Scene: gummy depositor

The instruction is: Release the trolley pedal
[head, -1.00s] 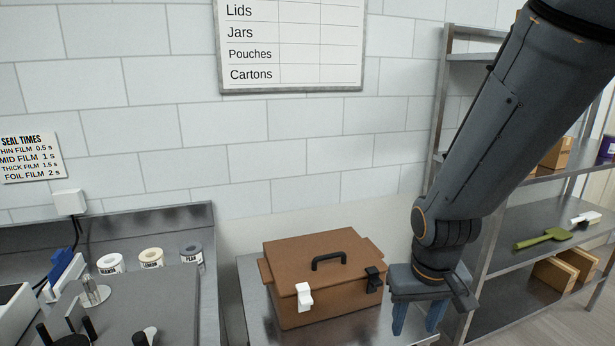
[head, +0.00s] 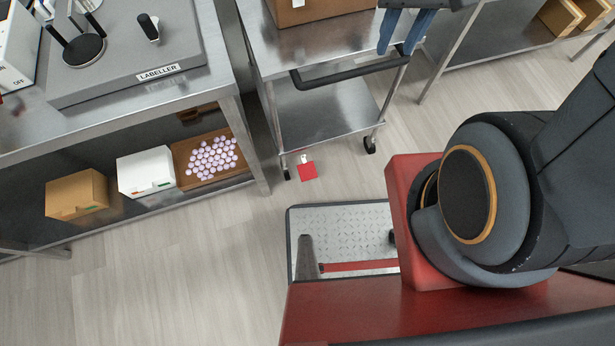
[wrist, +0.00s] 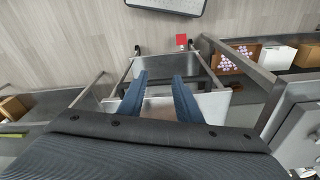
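The steel trolley (head: 325,108) stands on the floor at the top centre of the head view, with a dark push bar and small casters. Its red pedal (head: 307,171) sits low by the front left caster, with a small pale piece behind it. The pedal also shows in the wrist view (wrist: 182,40), beyond the trolley's frame. My gripper (head: 398,48) is high by the trolley's right side, well apart from the pedal. Its two blue fingers (wrist: 160,77) are spread with nothing between them. Whether the pedal is pressed down I cannot tell.
A brown case (head: 318,12) is on the trolley top. A steel bench (head: 235,100) stands left, with boxes (head: 146,170) on its lower shelf. A steel shelf unit (head: 485,60) stands right. Floor (head: 200,260) in front of the pedal is clear, beside my red base.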

